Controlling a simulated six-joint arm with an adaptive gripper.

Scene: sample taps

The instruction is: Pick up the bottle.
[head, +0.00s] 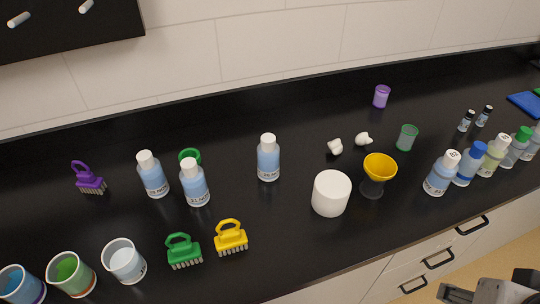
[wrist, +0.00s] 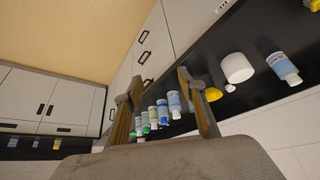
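Several bottles stand upright on the black counter, and the frames do not single one out. A white-capped bottle of blue liquid (head: 268,160) stands alone in the middle. Two similar ones, a left bottle (head: 153,176) and a right bottle (head: 195,184), stand left of it. At the right is a row with a white-capped bottle (head: 440,175), a blue-capped bottle (head: 469,166) and others. In the wrist view, row bottles (wrist: 174,105) appear beyond and between my fingers. My gripper (wrist: 158,80) is open and empty, apart from every bottle. The head view shows part of it (head: 484,293) at the lower right.
A white cylinder (head: 331,195) and a yellow-topped funnel (head: 378,170) stand between the lone bottle and the row. Brushes, including a yellow one (head: 231,239), and cups, including a clear one (head: 124,262), occupy the left. Drawer handles (head: 439,259) project below the counter edge.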

